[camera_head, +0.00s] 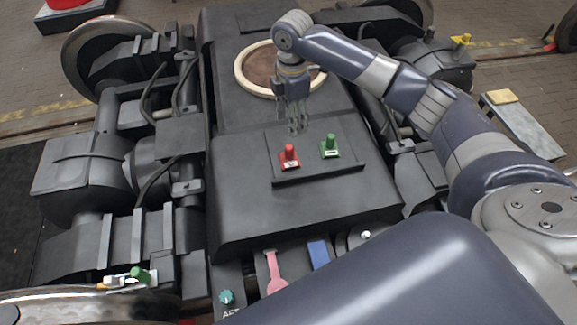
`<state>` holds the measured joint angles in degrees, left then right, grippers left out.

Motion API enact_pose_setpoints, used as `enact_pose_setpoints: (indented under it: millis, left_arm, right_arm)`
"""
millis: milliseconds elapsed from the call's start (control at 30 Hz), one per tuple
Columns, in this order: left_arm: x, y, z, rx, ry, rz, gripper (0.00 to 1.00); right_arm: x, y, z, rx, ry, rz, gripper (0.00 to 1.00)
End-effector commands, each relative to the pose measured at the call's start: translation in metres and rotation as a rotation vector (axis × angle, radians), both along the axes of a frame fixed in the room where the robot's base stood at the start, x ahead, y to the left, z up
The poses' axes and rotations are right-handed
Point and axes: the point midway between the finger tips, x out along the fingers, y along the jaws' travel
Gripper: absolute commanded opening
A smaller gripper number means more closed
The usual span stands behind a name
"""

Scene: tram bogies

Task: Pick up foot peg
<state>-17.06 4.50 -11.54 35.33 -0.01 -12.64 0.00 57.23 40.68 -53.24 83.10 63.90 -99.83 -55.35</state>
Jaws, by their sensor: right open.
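A red peg (289,157) and a green peg (329,147), each on a small labelled foot, stand upright on a dark plate (345,165) on top of the bogie. Another green peg (140,275) sits at the lower left near the wheel. I cannot tell which of these the task calls the foot peg. My right gripper (297,129) hangs fingers down, open and empty. In the picture it is just above the red peg and left of the standing green peg, apart from both. My left gripper is not in view.
A pink tool (274,273), a blue strip (319,254) and a teal knob (226,296) are at the front. Cables and axle parts flank the bogie. A grey board (525,125) with a yellow block (501,96) lies at right.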

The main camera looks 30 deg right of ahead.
Motion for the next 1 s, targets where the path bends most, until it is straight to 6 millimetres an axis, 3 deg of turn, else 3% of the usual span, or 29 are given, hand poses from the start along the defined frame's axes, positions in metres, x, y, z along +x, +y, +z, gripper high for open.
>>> enact_pose_setpoints:
  millis: [33,200,500,767,1000]
  left_arm:
    - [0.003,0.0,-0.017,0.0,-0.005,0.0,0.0]
    - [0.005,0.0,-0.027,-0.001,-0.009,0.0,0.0]
    - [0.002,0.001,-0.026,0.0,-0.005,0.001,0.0]
    - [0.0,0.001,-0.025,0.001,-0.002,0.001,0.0]
    - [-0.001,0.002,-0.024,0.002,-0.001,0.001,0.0]
  right_arm:
    - [0.0,0.0,-0.017,0.0,-0.002,0.0,0.46]
    - [0.0,0.0,-0.028,0.0,-0.001,0.0,0.46]
    - [0.0,0.001,-0.069,0.0,0.001,0.0,0.46]
    - [0.0,0.001,-0.091,-0.001,0.001,0.0,0.46]
    - [0.002,0.003,-0.126,-0.001,0.001,0.0,0.46]
